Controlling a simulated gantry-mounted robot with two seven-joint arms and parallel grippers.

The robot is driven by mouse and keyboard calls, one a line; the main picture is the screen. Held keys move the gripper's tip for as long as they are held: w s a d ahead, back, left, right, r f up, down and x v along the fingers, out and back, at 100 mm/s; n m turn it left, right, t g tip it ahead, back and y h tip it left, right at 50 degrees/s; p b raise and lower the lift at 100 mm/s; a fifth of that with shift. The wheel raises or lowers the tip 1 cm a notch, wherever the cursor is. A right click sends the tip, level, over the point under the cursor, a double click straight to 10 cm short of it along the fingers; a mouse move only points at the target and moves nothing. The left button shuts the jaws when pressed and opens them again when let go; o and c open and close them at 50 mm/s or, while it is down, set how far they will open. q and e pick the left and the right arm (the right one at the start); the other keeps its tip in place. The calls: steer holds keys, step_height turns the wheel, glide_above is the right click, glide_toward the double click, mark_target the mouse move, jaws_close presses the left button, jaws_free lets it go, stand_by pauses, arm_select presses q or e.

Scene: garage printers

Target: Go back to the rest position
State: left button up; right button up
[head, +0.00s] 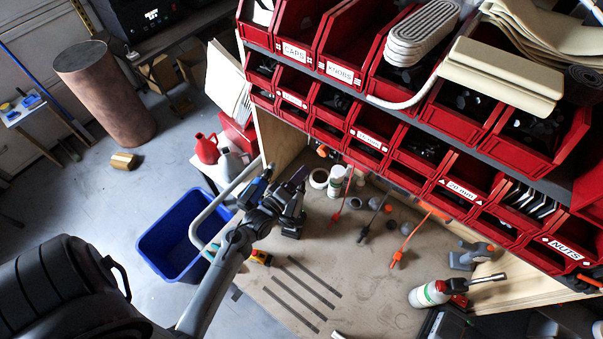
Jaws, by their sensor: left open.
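My left arm comes in from the lower left. My right gripper is not in view.
Red parts bins (370,155) stand in rows above the bench's back. A blue bin (165,235) is on the floor left of the bench. Screwdrivers (409,240) and a white bottle (428,294) are on the bench. A brown cylinder (110,95) stands on open grey floor.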

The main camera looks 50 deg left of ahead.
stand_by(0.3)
arm_select(q)
steer(key=s+d+r+m+g+h, duration=0.35)
steer(key=s+d+m+g, duration=0.35)
steer(key=s+d+m, duration=0.5)
steer(key=s+d+m+g, duration=0.2)
steer(key=s+m+g, duration=0.3)
steer(key=s+g, duration=0.2)
steer(key=shift+s+f+m, duration=0.2)
steer(key=shift+s+m, duration=0.1)
steer(key=shift+s, duration=0.7)
